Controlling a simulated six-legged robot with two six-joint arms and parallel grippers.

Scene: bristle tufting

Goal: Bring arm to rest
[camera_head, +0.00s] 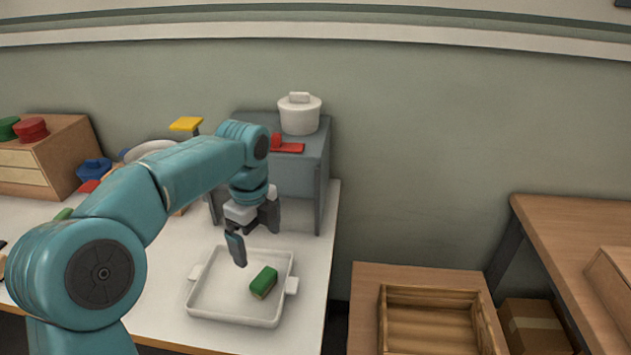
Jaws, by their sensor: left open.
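My left arm comes in from the left and bends down over the white table. My left gripper (253,233) is open and empty, above the back of a white tray (226,308) with side handles. A green block with a tan side (264,281) lies in the tray, to the right of and below the fingertips. The gripper appears apart from the block. My right gripper is not in view.
A grey stand (321,170) behind the gripper holds a white lidded pot (299,115) and a red piece (288,147). A wooden drawer box (42,158) stands at the left. An empty wooden crate (430,296) sits to the right, past the table edge.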

